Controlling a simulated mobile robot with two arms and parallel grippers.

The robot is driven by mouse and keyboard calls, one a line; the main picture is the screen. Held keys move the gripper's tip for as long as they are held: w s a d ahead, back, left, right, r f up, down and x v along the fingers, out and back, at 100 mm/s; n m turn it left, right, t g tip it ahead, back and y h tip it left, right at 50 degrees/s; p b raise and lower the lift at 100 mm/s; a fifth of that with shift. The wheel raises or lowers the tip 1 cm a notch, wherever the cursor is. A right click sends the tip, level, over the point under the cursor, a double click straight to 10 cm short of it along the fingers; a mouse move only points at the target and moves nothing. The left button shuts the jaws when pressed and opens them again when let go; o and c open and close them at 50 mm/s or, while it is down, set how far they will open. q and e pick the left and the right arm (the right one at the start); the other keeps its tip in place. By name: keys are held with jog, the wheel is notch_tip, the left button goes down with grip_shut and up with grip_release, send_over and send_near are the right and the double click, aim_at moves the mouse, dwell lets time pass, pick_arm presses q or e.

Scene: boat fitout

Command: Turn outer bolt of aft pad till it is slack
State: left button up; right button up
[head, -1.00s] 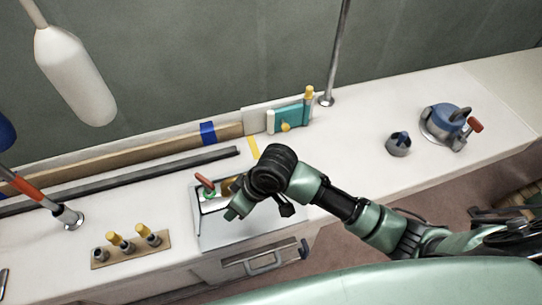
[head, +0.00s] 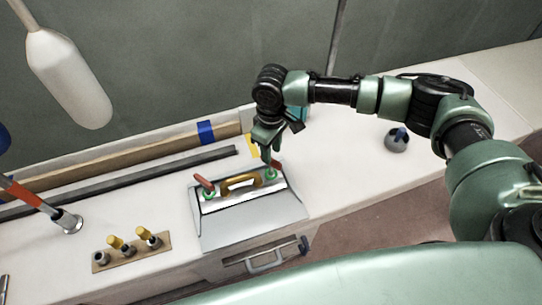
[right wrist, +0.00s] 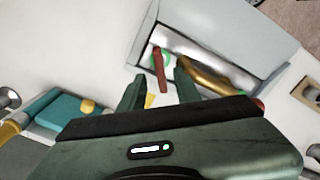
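A grey metal case (head: 250,222) on the white counter carries two red levers on green bases. The left lever (head: 203,182) stands clear; the right lever (head: 276,164) is close to my right gripper (head: 266,152). In the right wrist view my open fingers (right wrist: 158,92) straddle the line of a red lever (right wrist: 158,72); I cannot tell whether they touch it. A brass handle (head: 241,184) lies between the levers. A tan plate (head: 130,254) with yellow-topped bolts (head: 115,241) lies front left. I cannot tell which part is the aft pad. My left gripper is out of view.
A dark bar (head: 130,178) and a wooden strip (head: 110,158) run along the back. A teal block (right wrist: 68,112) shows beside the gripper. A grey round fitting (head: 396,141) stands right. A white float (head: 68,78) hangs left. Free counter lies right of the case.

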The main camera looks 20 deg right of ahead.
aim_at(271, 166)
jog(key=shift+f, duration=2)
grip_shut()
